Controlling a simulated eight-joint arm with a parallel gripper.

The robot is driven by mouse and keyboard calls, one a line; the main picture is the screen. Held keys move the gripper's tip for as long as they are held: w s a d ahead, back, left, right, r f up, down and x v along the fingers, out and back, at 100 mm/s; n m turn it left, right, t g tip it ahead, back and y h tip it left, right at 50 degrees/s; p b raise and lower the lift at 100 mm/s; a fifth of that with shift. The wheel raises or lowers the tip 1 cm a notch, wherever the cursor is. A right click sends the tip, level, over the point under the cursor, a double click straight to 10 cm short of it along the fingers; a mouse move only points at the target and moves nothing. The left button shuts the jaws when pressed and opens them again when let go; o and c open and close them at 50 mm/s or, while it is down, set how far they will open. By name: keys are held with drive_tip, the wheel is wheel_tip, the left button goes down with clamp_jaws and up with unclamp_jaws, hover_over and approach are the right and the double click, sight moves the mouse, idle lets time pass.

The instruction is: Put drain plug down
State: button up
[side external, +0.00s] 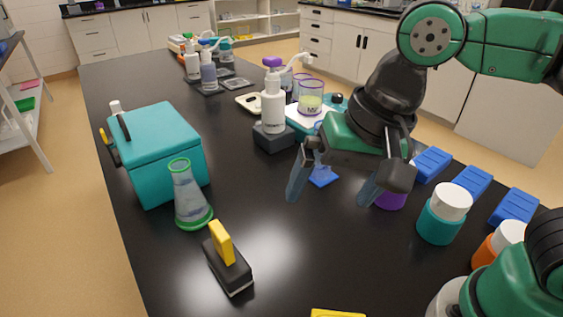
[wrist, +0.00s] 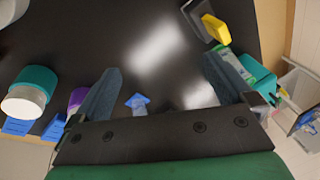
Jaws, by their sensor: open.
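My gripper (side external: 333,190) is open, its two dark blue-grey fingers spread wide above the black bench. It also shows in the wrist view (wrist: 160,68), with nothing held between the fingers. A small flat blue piece (side external: 323,177) lies on the bench beyond the fingers; in the wrist view it shows between them, shaped like an arrow (wrist: 138,102). I cannot tell for sure whether it is the drain plug. A black block with an upright yellow handle (side external: 222,250) stands at the near left, apart from my gripper.
A teal box (side external: 165,155) and a green-rimmed flask (side external: 190,195) stand at left. A white pump bottle (side external: 273,105) is behind. A white-lidded teal jar (side external: 442,220), a purple item (side external: 391,199) and blue blocks (side external: 472,181) are at right. The bench's near middle is clear.

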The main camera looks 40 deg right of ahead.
drive_tip(key=s+a+m+g, duration=0.1)
drive_tip(key=s+a, duration=0.1)
drive_tip(key=s+a+m+g+h, duration=0.1)
drive_tip(key=s+a+m, duration=0.1)
drive_tip(key=s, duration=0.1)
drive_tip(key=s+a+m, duration=0.1)
drive_tip(key=s+m, duration=0.1)
drive_tip(key=s, duration=0.1)
drive_tip(key=shift+s+a+g+h, duration=0.2)
drive_tip(key=shift+a+g+h, duration=0.1)
drive_tip(key=shift+a+g, duration=0.1)
wheel_tip(320, 180, down, 5)
drive_tip(key=shift+w+f, duration=0.1)
drive_tip(key=shift+f, duration=0.05)
drive_tip(key=shift+d+f, duration=0.1)
drive_tip(key=shift+f, duration=0.35)
drive_tip(key=shift+f, duration=0.1)
drive_tip(key=shift+f, duration=2.7)
drive_tip(key=c, duration=1.3)
drive_tip(key=shift+o, duration=0.2)
drive_tip(key=shift+w, duration=0.1)
